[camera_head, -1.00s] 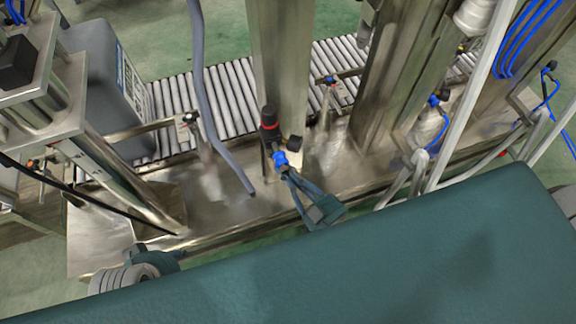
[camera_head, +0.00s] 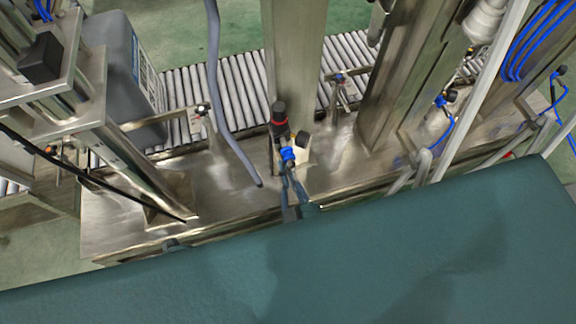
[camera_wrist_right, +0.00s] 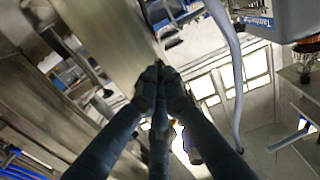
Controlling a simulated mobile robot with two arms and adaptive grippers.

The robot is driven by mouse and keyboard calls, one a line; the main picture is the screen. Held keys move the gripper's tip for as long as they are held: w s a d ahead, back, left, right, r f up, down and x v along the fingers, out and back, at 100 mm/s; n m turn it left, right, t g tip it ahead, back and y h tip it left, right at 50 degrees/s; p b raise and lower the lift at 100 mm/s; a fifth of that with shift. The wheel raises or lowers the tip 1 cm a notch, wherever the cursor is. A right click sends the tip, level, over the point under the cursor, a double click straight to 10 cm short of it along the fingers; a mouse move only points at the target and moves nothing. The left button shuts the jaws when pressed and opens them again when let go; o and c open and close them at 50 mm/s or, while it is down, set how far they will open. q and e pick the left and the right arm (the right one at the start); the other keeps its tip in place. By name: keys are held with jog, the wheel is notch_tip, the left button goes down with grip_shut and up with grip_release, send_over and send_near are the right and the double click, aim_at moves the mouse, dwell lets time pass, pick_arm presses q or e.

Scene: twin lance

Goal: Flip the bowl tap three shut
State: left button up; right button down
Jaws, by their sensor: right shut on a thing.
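An upright unit with a black top and red band (camera_head: 278,117) stands in front of the central steel post. A blue fitting (camera_head: 288,154) is at its lower end, with a round black part (camera_head: 302,139) beside it. My right gripper (camera_head: 288,172) reaches up to this blue fitting from below, its fingers close together. In the right wrist view the fingertips of the right gripper (camera_wrist_right: 160,76) meet on something small and dark, mostly hidden by them. I cannot read any number on the tap or make out its lever position. My left gripper does not show clearly.
A grey hose (camera_head: 228,120) hangs just left of the unit. Steel posts (camera_head: 405,80) and a roller conveyor (camera_head: 235,90) stand behind. A grey canister (camera_head: 125,80) is at the left. Another blue fitting (camera_head: 440,101) is to the right.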

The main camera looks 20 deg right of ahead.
jog(key=shift+s+a+f, duration=0.1)
jog(key=shift+f, duration=0.05)
jog(key=c, duration=1.9)
grip_release()
jog(key=s, duration=1.2)
